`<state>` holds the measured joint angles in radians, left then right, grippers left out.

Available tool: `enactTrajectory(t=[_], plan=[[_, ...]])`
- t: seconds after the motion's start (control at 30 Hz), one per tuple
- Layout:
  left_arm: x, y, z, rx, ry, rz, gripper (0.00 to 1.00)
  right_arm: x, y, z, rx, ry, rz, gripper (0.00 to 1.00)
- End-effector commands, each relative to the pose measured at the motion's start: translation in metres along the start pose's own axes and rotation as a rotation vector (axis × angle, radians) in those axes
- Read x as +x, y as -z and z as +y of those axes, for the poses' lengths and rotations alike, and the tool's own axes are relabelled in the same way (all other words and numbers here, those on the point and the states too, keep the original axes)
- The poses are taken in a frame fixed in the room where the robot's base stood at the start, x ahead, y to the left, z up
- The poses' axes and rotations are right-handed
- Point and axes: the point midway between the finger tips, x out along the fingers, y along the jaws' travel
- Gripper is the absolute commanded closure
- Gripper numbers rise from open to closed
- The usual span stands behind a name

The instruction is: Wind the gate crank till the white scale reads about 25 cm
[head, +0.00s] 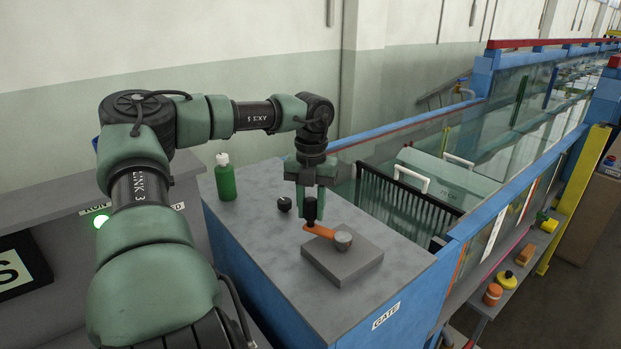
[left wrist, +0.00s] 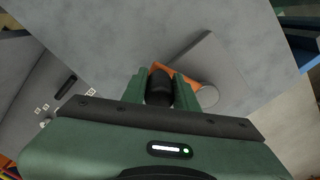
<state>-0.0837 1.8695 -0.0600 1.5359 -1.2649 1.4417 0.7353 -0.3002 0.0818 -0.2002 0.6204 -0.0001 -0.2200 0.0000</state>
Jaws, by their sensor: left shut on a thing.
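The gate crank has an orange arm (head: 319,230), a grey hub (head: 343,240) and a black knob (head: 310,208). It sits on a grey square plate (head: 352,266) on the grey top of the blue gate box. My left gripper (head: 310,200) points down and is shut on the black knob, at the far left end of the arm. In the left wrist view the black knob (left wrist: 159,90) sits between the green fingers, with the orange arm (left wrist: 162,69) behind it. A white scale strip (head: 493,236) shows on the flume's glass side; its reading is too small to tell. My right gripper is not in view.
A green bottle (head: 225,180) and a small black knob (head: 284,204) stand on the box top (head: 260,240) left of my gripper. The glass flume with a dark grille (head: 395,205) lies behind. A shelf at right holds an orange jar (head: 492,294) and a yellow bottle (head: 506,280).

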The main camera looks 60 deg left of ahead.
Motion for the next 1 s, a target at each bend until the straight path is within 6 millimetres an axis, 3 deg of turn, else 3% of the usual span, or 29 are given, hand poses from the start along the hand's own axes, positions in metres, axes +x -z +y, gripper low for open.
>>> enactTrajectory(t=[0.03, 0.07, 0.1, 0.13, 0.53, 1.0], plan=[[-0.002, -0.002, -0.001, -0.003, 0.004, -0.009, 1.00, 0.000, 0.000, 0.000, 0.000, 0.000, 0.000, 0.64], [-0.002, -0.002, -0.001, -0.002, 0.004, -0.009, 0.66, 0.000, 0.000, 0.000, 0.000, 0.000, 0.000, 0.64], [-0.002, -0.002, -0.001, -0.002, 0.003, -0.008, 0.54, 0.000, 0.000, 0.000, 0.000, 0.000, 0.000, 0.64], [-0.002, -0.002, -0.001, -0.002, 0.003, -0.007, 0.50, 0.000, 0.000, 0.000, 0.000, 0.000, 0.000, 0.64], [-0.007, -0.002, 0.000, -0.002, 0.000, -0.006, 0.50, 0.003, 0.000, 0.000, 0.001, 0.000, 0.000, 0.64], [-0.074, -0.002, -0.001, -0.002, 0.000, -0.006, 0.50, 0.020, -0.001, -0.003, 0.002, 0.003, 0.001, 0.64]])
